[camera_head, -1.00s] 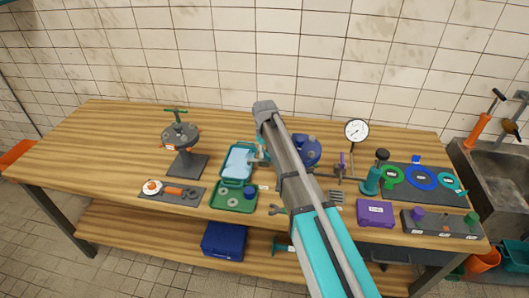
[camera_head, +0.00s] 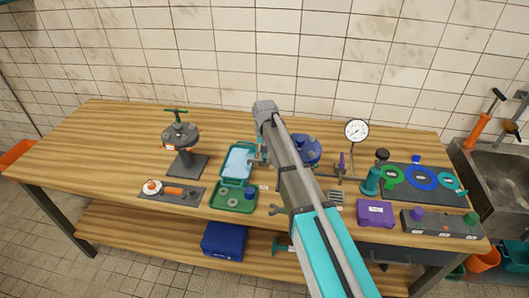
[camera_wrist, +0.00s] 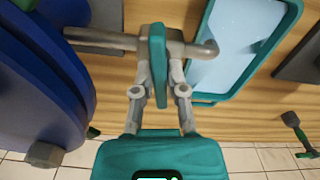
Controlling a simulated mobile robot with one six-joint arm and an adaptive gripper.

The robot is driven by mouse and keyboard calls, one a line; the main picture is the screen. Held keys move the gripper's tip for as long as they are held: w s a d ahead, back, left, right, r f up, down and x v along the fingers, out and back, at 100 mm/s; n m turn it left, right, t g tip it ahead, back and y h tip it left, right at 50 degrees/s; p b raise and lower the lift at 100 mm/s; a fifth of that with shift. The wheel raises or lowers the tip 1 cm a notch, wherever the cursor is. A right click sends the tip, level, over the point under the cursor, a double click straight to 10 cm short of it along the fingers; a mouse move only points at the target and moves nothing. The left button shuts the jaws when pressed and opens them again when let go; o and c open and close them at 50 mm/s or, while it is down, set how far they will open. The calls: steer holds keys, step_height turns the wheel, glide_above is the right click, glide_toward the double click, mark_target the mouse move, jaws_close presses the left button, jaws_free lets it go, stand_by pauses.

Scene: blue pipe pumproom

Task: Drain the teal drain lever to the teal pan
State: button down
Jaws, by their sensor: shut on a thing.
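The teal drain lever (camera_wrist: 158,62) stands on a grey drain pipe (camera_wrist: 100,40) in the wrist view. My gripper (camera_wrist: 160,80) is shut on it, with one finger on each side. The pipe comes from the blue round vessel on the left and ends in a bent spout (camera_wrist: 207,50) over the left side of the teal pan (camera_wrist: 292,22). The pan has a pale blue surface inside. In the head view the pan (camera_head: 224,164) lies left of my arm. My arm hides the lever and gripper there.
The blue round vessel (camera_head: 306,150) stands just right of my arm. A green tray (camera_head: 232,208) lies in front of the pan. A grey flanged stand (camera_head: 186,160) is to the left. A gauge (camera_head: 356,132) and teal bottle (camera_head: 371,181) stand right. The bench's far left is clear.

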steer(key=shift+m, duration=1.2)
steer(key=c, duration=0.7)
jaws_free()
steer(key=shift+n, duration=0.3)
